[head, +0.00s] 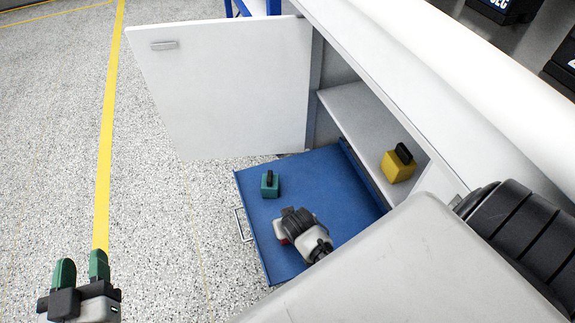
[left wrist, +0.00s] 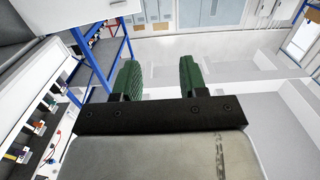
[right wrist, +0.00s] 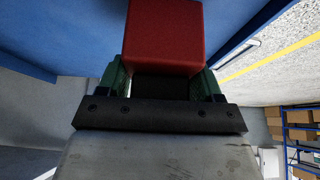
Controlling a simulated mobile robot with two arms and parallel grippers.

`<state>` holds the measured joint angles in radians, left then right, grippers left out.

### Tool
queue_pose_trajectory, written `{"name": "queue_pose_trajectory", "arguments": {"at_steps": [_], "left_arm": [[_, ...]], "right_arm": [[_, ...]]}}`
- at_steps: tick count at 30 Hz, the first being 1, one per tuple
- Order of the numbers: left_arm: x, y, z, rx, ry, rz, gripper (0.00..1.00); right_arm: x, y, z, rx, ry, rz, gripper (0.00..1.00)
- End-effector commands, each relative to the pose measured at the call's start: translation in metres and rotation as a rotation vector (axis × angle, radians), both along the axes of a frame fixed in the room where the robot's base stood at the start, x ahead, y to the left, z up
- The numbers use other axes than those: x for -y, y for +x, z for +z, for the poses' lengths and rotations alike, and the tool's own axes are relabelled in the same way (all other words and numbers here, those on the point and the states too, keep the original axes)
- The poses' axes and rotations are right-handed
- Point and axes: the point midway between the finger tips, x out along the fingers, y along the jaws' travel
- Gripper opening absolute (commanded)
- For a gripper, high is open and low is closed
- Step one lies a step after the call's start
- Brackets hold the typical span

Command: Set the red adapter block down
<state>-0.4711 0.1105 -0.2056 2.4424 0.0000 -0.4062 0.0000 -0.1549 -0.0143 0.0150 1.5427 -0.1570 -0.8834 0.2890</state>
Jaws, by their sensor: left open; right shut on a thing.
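The red adapter block (right wrist: 165,40) fills the top of the right wrist view, with its black handle (right wrist: 160,88) between my right gripper's (right wrist: 161,80) green fingers, which are shut on it. In the head view only a sliver of the red block (head: 281,240) shows beside my right wrist, above the blue drawer (head: 325,185). I cannot tell whether the block touches the drawer floor. My left gripper (head: 82,265) is open and empty over the floor at the lower left; its spread fingers also show in the left wrist view (left wrist: 161,80).
A teal block (head: 270,187) with a black handle stands in the drawer's far left part. A yellow block (head: 397,168) stands on the cabinet shelf (head: 355,105). The white door (head: 220,90) hangs open behind the drawer. Bare drawer floor lies between the teal block and my right gripper.

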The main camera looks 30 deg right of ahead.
Motion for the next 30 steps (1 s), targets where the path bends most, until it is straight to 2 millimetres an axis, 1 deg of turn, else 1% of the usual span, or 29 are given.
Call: {"name": "queue_pose_trajectory", "arguments": {"at_steps": [3, 9, 14, 24, 25, 27, 30], "left_arm": [[0.003, 0.001, 0.015, 0.134, -0.035, -0.008, 0.43], [0.006, -0.001, 0.035, 0.284, -0.075, -0.017, 0.43], [0.007, -0.003, 0.041, 0.321, -0.085, -0.019, 0.43], [0.007, -0.003, 0.041, 0.326, -0.086, -0.019, 0.43], [0.007, -0.003, 0.042, 0.329, -0.087, -0.019, 0.43], [0.007, -0.003, 0.042, 0.330, -0.087, -0.019, 0.43], [0.007, -0.003, 0.042, 0.329, -0.087, -0.019, 0.43]], "right_arm": [[0.000, 0.002, -0.005, 0.007, -0.001, 0.000, 0.01], [0.000, 0.002, -0.008, 0.008, 0.000, 0.001, 0.01], [0.000, 0.002, -0.008, 0.008, 0.000, 0.001, 0.01], [0.000, 0.002, -0.010, 0.006, -0.001, 0.000, 0.01], [0.000, 0.000, -0.013, 0.000, 0.000, 0.000, 0.67], [0.000, 0.000, -0.013, 0.000, 0.000, 0.000, 0.78], [0.000, 0.000, -0.013, 0.000, 0.000, 0.000, 0.91]]}}
